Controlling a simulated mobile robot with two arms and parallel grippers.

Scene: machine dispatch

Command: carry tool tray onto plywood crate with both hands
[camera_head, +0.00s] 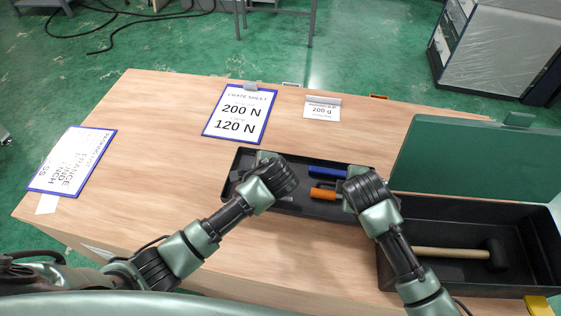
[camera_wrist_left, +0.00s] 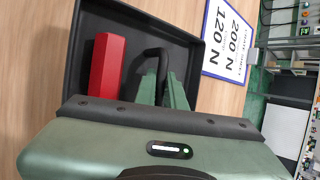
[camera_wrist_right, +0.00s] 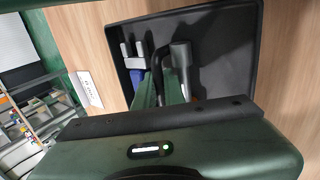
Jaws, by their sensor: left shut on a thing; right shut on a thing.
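The black tool tray (camera_head: 305,212) is in the middle of the head view, over the pale wooden top, which looks like the plywood crate (camera_head: 150,150). It holds a blue-handled tool (camera_head: 327,173) and an orange-handled tool (camera_head: 323,193). A red block (camera_wrist_left: 107,75) shows in it in the left wrist view. My left gripper (camera_head: 265,160) is shut on a black curved handle (camera_wrist_left: 152,54) at the tray's left end. My right gripper (camera_head: 350,182) is shut on the handle (camera_wrist_right: 160,55) at the right end. I cannot tell whether the tray touches the wood.
An open black toolbox (camera_head: 480,210) with a green lid (camera_head: 470,155) stands close to the right; a mallet (camera_head: 465,253) lies inside. A crate sheet (camera_head: 240,113), a small weight card (camera_head: 322,108) and another sheet (camera_head: 72,160) lie on the wood.

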